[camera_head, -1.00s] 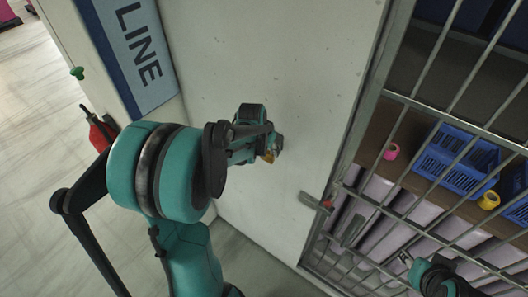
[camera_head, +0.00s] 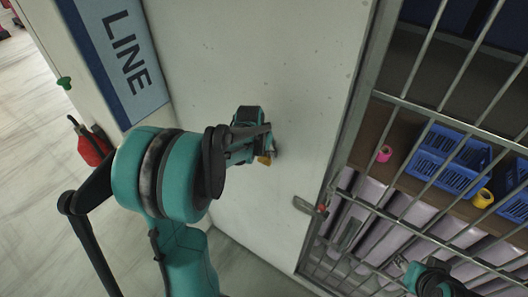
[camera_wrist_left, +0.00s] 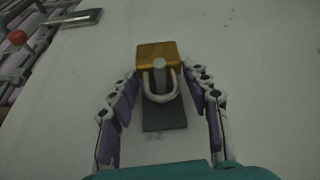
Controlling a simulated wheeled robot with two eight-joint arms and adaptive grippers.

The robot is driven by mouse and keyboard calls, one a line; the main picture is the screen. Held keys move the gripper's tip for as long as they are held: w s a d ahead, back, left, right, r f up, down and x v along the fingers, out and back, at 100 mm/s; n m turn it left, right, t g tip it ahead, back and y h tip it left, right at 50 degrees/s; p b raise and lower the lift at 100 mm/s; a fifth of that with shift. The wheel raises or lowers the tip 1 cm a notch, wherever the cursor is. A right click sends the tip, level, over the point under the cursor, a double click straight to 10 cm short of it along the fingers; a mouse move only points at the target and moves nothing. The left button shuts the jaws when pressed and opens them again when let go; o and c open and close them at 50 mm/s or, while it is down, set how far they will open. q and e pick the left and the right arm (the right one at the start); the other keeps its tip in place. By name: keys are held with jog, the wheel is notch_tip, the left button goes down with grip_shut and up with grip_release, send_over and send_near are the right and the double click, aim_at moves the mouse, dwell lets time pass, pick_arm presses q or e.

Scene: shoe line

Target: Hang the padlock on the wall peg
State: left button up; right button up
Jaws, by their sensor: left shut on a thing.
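The padlock has a gold body and a pale U-shaped shackle. In the head view its body (camera_head: 265,160) shows as a small yellow patch at my left gripper (camera_head: 268,148), close to the white wall. In the left wrist view, the padlock (camera_wrist_left: 156,54) lies between the fingertips of my left gripper (camera_wrist_left: 160,75), which is shut on it. The round grey peg (camera_wrist_left: 160,66) shows inside the shackle loop, in front of a dark plate on the wall. I cannot tell how far the shackle is over the peg. My right gripper (camera_head: 403,262) is partly visible at lower right; its jaws are unclear.
A metal barred gate (camera_head: 345,150) with a latch (camera_head: 308,206) stands right of the wall. Behind its bars are blue crates (camera_head: 445,160) and tape rolls. A blue LINE sign (camera_head: 125,50) and a red extinguisher (camera_head: 92,148) are at left. The wall around the gripper is clear.

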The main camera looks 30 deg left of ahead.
pick_arm(q)
jog(key=o, duration=1.4)
jog(key=shift+r, duration=0.1)
jog(key=v, duration=1.1)
jog(key=shift+s+r, duration=0.25)
jog(key=shift+r, duration=0.1)
jog(key=s+d+f+t+b, duration=0.1)
jog(key=s+d+f+b, duration=0.4)
jog(key=f+b, duration=0.6)
jog(key=s+d+f+t+b, duration=0.1)
jog(key=s+d+f+b, duration=0.4)
jog(key=f+b, duration=0.6)
jog(key=s+d+f+b, duration=0.5)
jog(key=f+b, duration=0.5)
jog(key=f, duration=0.4)
jog(key=shift+s+m+t+b, duration=0.35)
jog(key=shift+m+t+b, duration=0.05)
